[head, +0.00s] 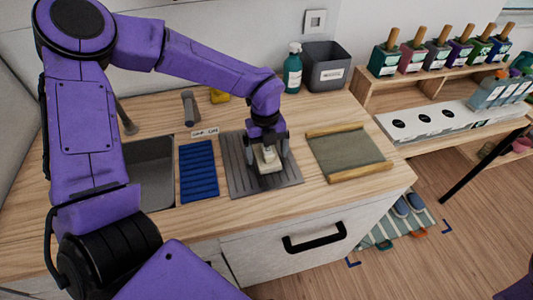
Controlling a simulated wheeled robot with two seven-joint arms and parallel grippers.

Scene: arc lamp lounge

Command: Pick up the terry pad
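My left gripper (267,151) points down over the grey ribbed board (238,178) on the wooden counter. A small pale cream block (268,160), which may be the terry pad, sits at the gripper's fingertips. The gripper partly hides it, and I cannot tell whether the fingers are closed on it or whether it touches the board. My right gripper is not in view.
A blue ribbed mat (198,171) and a sink (150,170) lie left of the board. A green cloth with wooden bars (347,151) lies right. A teal spray bottle (292,70) and grey bin (326,67) stand behind. The front counter strip is clear.

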